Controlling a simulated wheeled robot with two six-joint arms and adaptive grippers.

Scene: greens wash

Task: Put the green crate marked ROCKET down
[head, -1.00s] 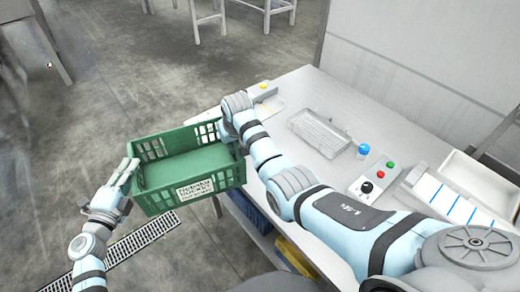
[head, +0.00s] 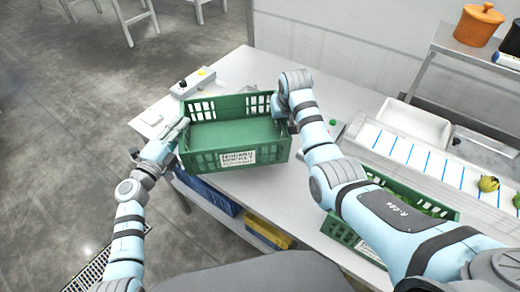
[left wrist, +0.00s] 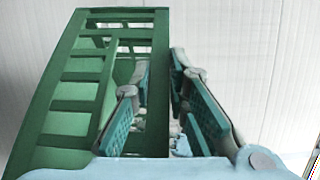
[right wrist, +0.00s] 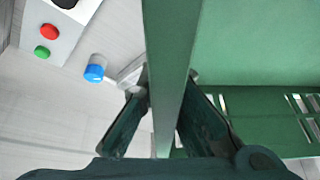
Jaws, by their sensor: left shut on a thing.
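The green crate marked ROCKET (head: 235,158) is empty and about level, with its white label facing me. It is held between my two grippers and appears to be over the pale table's left part; I cannot tell the gap under it. My left gripper (head: 182,128) is shut on its left end wall, with a finger on each side of the slotted wall in the left wrist view (left wrist: 160,85). My right gripper (head: 283,112) has its fingers on both sides of the right rim, which also shows in the right wrist view (right wrist: 168,60).
Another green crate (head: 345,233) with greens is under my right arm. A white tray (head: 412,122) and a blue-lined surface (head: 393,150) are at right. Blue (head: 207,192) and yellow (head: 266,232) bins sit below the table.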

